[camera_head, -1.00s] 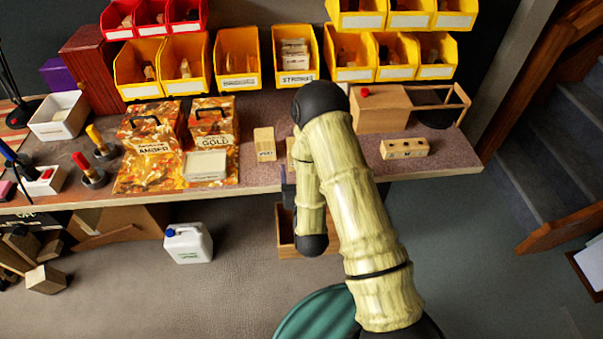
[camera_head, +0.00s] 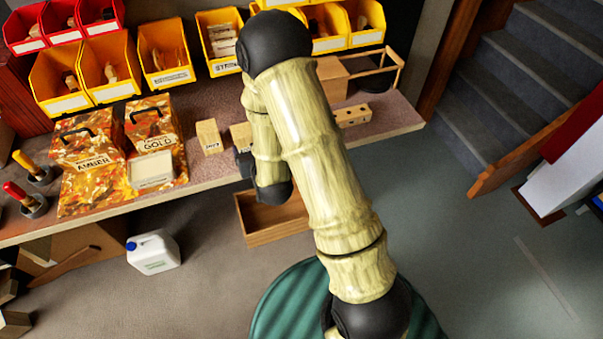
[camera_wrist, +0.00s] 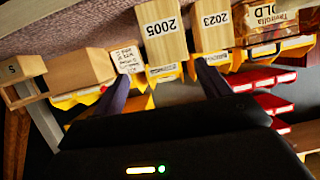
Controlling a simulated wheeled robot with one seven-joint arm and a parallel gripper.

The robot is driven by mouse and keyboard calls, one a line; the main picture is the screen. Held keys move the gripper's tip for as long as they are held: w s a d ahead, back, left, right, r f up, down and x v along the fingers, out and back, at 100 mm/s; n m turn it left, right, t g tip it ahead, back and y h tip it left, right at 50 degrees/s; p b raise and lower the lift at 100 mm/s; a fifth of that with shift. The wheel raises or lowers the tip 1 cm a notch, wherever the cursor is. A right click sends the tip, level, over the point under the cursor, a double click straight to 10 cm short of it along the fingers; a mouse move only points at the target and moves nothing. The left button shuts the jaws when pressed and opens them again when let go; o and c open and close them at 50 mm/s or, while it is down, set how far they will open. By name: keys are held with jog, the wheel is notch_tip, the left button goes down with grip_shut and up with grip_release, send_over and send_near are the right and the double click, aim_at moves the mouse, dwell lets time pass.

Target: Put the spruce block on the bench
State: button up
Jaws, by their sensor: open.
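Two pale wooden blocks stand on the bench (camera_head: 205,172). The left one (camera_head: 208,137) reads 2023 in the wrist view (camera_wrist: 211,25). The other (camera_head: 240,136) is partly hidden by my arm and reads 2005 in the wrist view (camera_wrist: 163,38). No label says spruce, so I cannot tell which block is meant. My gripper (camera_wrist: 162,72) is open and empty, its dark fingers apart and pointing toward the bench, with the 2005 block beyond the gap. In the head view my arm mostly hides it.
Amber (camera_head: 90,160) and gold (camera_head: 155,135) patterned boxes stand left of the blocks. A drilled wooden block (camera_head: 352,115) lies to the right. An open wooden box (camera_head: 270,222) sits below the bench edge, and a white canister (camera_head: 153,251) on the floor.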

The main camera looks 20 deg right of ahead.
jog(key=s+d+r+g, duration=0.3)
jog(key=s+r+g, duration=0.1)
jog(key=s, duration=0.5)
jog(key=s+d+r+g, duration=0.4)
jog(key=s+g, duration=0.3)
jog(key=s, duration=0.3)
jog(key=shift+s+d+r, duration=0.15)
jog(key=shift+s+r, duration=0.1)
jog(key=shift+r, duration=0.25)
